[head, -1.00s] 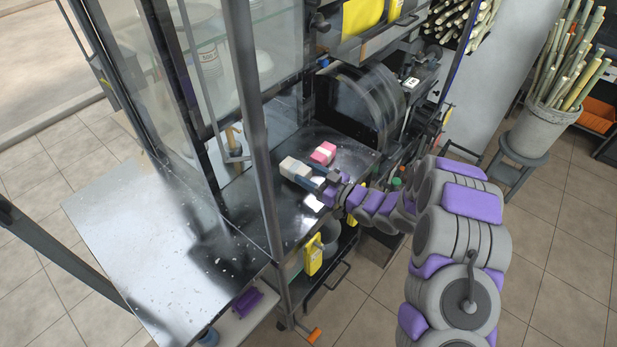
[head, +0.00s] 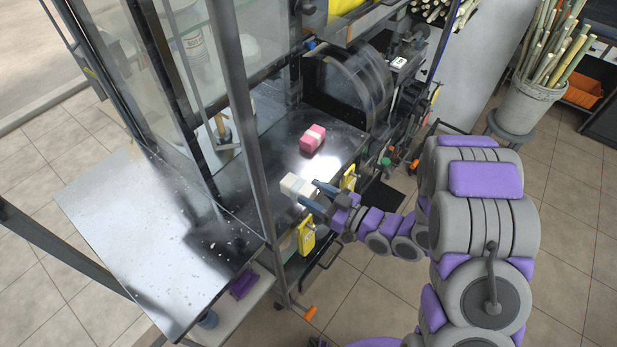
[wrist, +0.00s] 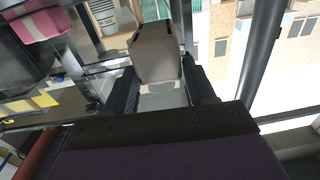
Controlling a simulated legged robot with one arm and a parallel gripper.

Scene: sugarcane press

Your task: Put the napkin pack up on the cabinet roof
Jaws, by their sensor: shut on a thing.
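My gripper (head: 313,194) is shut on a beige-and-white napkin pack (head: 294,186). It holds the pack over the front edge of the dark metal counter, near a cabinet post. In the wrist view the pack (wrist: 155,55) stands between the two dark fingers (wrist: 160,92). The glass-sided cabinet (head: 250,45) rises at the upper left of the head view, with a bottle behind its glass. I cannot make out its roof in either view.
A pink pack (head: 312,139) lies on the dark counter (head: 275,150). A dark post (head: 250,130) stands just left of my gripper. The press machinery (head: 350,90) is behind. Yellow items (head: 306,232) hang at the counter front. Tiled floor (head: 370,300) is open in front.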

